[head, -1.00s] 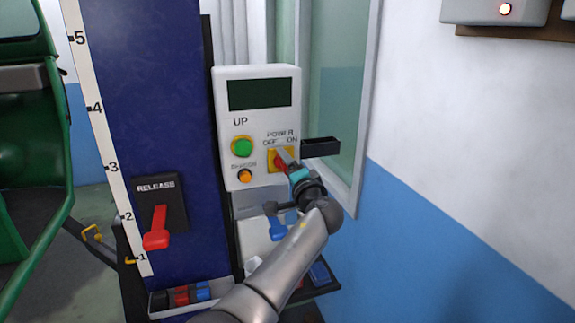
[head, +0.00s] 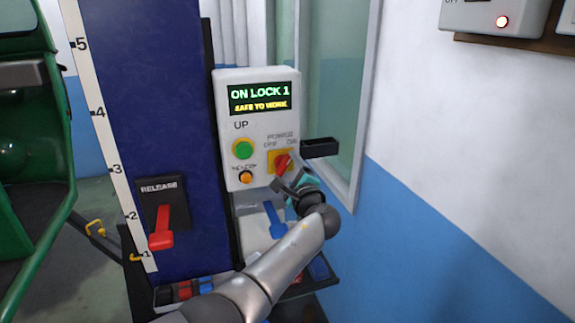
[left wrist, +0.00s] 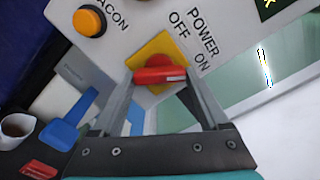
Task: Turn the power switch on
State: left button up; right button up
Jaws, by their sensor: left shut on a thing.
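The power switch (head: 283,162) is a red rotary knob on a yellow plate, on the front of the light grey control box (head: 227,95). Its handle tilts to the upper right, toward the ON label. The box's display (head: 259,98) is lit and reads "ON LOCK 1" and "SAFE TO WORK". My left gripper (head: 289,180) is at the knob, just below and right of it in the head view. In the left wrist view the two fingers (left wrist: 158,80) are shut on the red knob (left wrist: 160,74), one at each end. My right gripper is not in view.
A green UP button (head: 243,149) and an orange beacon button (head: 245,177) sit left of the switch. A red release lever (head: 162,228) is on the blue post (head: 160,100). A black bracket (head: 320,147) juts out at the box's right. A tool tray (head: 185,293) is below.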

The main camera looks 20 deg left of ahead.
pick_arm(q)
jog(key=shift+m+p, duration=0.3)
jog(key=shift+m, duration=0.4)
jog(key=shift+a, duration=0.1)
jog(key=o, duration=1.2)
jog(key=shift+o, duration=0.2)
jog(key=shift+s, duration=0.1)
jog(key=v, duration=1.5)
jog(key=shift+b, duration=0.35)
